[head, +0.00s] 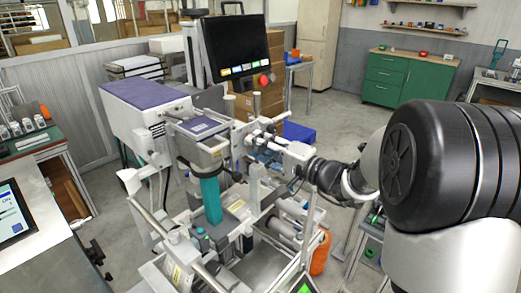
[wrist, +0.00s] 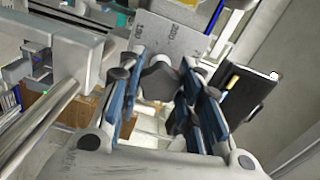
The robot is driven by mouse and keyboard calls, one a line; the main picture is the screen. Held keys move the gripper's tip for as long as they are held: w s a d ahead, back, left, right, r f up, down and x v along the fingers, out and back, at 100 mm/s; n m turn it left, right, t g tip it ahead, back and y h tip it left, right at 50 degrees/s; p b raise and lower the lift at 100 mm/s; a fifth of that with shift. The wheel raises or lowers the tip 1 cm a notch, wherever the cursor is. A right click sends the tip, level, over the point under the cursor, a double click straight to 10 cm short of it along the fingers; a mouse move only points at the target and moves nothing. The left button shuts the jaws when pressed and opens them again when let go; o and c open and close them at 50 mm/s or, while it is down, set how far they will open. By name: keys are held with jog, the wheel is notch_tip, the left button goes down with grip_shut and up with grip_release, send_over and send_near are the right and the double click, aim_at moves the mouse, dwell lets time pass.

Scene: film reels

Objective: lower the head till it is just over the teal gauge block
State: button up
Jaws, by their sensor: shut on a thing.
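The teal gauge block (head: 211,200) stands upright on the machine's bed, below the grey head (head: 205,152) with its dark top. The block's upper end is close under the head; a dark band by the head hides part of that area, so I cannot tell the exact gap. My gripper (head: 266,144) reaches in from the right, beside the head. In the wrist view, my gripper (wrist: 165,92) is shut with its blue pads on a grey lobed knob (wrist: 159,78). Behind the knob is a metal plate (wrist: 165,35) with scale markings.
A dark screen (head: 237,47) with a red button stands behind the head. A purple-topped cabinet (head: 150,93) is at the left. Rails and rollers crowd the machine's front. An orange cylinder (head: 321,254) is at lower right. Open floor lies toward the green cabinet (head: 411,77).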

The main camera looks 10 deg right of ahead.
jog(key=shift+o, duration=0.4)
jog(key=n, duration=0.1)
jog(key=r+n, duration=0.1)
jog(key=n, duration=0.2)
jog(key=shift+w+d+r, duration=0.15)
jog(key=shift+w+r, duration=0.15)
jog(key=shift+o, duration=0.2)
jog(key=shift+n, duration=1.5)
jog(key=shift+s+y, duration=0.1)
jog(key=shift+y, duration=0.2)
jog(key=o, duration=1)
jog(key=shift+s+a, duration=0.1)
jog(key=shift+a, duration=0.25)
jog(key=shift+c, duration=0.2)
jog(key=shift+f, duration=0.1)
jog(key=shift+s+d+f, duration=0.1)
